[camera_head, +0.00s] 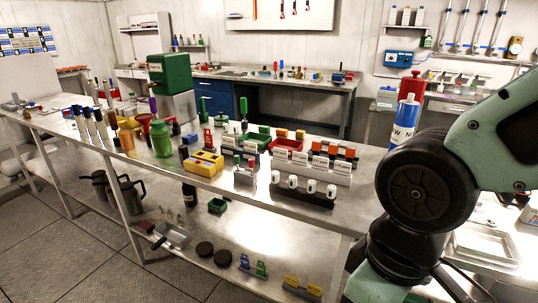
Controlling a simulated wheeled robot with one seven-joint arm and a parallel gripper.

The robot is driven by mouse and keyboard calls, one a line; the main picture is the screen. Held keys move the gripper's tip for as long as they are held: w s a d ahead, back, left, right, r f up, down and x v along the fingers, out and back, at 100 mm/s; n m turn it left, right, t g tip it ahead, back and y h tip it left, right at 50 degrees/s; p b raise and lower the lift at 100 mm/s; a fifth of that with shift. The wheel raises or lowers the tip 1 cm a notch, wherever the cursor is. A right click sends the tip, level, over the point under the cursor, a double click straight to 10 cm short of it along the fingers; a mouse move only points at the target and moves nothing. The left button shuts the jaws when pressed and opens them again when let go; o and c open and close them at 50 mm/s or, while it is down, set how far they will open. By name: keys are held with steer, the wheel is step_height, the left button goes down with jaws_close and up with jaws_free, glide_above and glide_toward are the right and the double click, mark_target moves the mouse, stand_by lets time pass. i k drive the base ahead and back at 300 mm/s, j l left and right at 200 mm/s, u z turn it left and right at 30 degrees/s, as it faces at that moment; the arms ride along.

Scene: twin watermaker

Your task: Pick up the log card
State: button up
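I cannot pick out the log card for certain; the printed labels and small cards on the bench are too small to read. White card-like labels (315,160) stand upright in a row on the right part of the long metal bench (265,195). Pale flat sheets (62,101) lie toward the bench's far left end. My gripper is not in view. Only my arm's links show, large at the right edge, and they hide part of the bench's right end.
A lower shelf (205,235) carries small items. Open tiled floor (60,240) lies at lower left.

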mark_target(249, 146)
steer(key=i+u, duration=0.25)
steer(key=i, duration=0.35)
steer(key=i+l+u, duration=0.25)
steer(key=i, duration=0.3)
